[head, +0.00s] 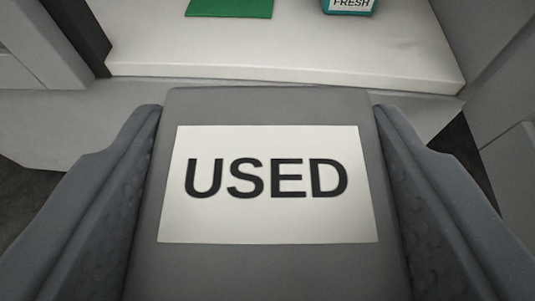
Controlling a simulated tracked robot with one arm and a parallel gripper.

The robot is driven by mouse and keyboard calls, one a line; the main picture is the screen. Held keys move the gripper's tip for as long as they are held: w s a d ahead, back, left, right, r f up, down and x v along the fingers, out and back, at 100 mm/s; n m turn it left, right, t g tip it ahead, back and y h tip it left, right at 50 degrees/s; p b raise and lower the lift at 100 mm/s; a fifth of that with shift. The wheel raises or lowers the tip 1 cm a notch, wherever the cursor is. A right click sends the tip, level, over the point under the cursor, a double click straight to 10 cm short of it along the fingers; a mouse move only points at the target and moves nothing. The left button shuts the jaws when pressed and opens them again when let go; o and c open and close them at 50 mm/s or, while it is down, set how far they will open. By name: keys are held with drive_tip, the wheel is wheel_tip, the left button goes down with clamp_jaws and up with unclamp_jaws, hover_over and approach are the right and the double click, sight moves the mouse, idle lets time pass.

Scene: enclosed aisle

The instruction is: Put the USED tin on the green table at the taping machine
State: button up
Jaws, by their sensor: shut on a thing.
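The grey USED tin (268,265) fills the lower middle of the head view, its white label facing me. My gripper (265,130) is shut on it, with one dark grey finger along each side. The tin is held in front of a white surface (280,55) and hides what lies directly below it. A green patch (230,5) shows at the top edge on that white surface, cut off by the frame; I cannot tell what it belongs to. No taping machine can be made out.
A teal container labelled FRESH (348,6) stands on the white surface at the top, right of the green patch. Grey panels (35,50) stand at the left, and more (500,60) at the right. The white surface's middle is clear.

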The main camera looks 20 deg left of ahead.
drive_tip(key=shift+s+d+r, duration=0.1)
drive_tip(key=shift+s+d, duration=0.25)
drive_tip(key=shift+s, duration=0.25)
drive_tip(key=shift+s+d+p, duration=0.1)
drive_tip(key=shift+s+p, duration=0.25)
drive_tip(key=shift+s, duration=0.5)
drive_tip(key=s, duration=0.1)
drive_tip(key=s+d, duration=0.1)
drive_tip(key=s, duration=0.3)
drive_tip(key=shift+d+r, duration=0.2)
drive_tip(key=shift+r, duration=0.1)
drive_tip(key=shift+s, duration=0.1)
